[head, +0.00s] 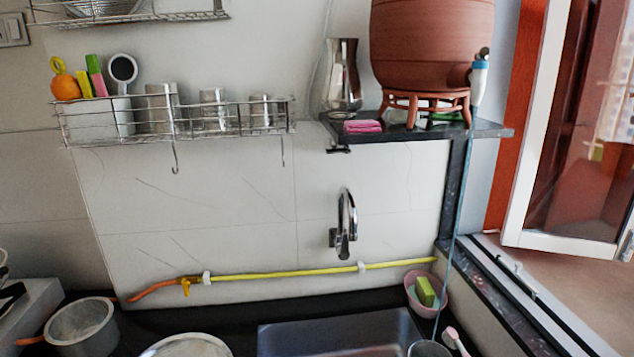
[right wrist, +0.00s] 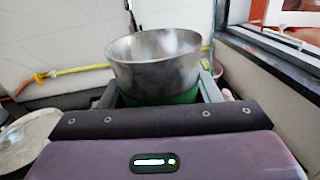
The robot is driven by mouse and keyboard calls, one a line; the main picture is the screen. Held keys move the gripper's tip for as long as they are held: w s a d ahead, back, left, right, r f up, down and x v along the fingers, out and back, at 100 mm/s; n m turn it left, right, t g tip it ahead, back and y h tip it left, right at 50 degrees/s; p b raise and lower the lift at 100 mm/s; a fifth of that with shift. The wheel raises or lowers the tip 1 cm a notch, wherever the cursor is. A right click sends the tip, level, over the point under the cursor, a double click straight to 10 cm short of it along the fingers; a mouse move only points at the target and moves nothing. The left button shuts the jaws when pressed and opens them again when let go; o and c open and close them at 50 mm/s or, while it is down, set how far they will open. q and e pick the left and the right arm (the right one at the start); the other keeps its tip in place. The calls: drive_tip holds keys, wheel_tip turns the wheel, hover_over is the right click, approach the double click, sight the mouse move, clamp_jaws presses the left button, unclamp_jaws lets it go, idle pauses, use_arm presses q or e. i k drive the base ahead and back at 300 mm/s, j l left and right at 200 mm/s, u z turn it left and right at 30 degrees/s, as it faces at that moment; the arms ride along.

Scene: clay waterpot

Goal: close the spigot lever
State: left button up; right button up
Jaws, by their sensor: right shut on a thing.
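The clay waterpot (head: 430,45) stands on a clay ring stand (head: 400,104) on the dark corner shelf. Its spigot (head: 479,76) is on the right side, pale with a blue part and a dark lever (head: 484,53) on top; the lever's exact angle is too small to tell. A thin blue line (head: 459,200) runs down from the spigot; I cannot tell whether it is water or a tube. In the right wrist view my right gripper (right wrist: 160,96) is shut on a steel cup (right wrist: 155,68), with green below its rim. My left gripper is in neither view.
A steel jug (head: 342,75) and pink cloth (head: 362,126) are left of the pot. Below are a tap (head: 344,225), a yellow pipe (head: 290,274), a sink (head: 340,333) and a pink bowl with sponges (head: 411,291). The open window (head: 570,120) is right of the shelf.

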sight(482, 55)
drive_tip(key=z, duration=0.7)
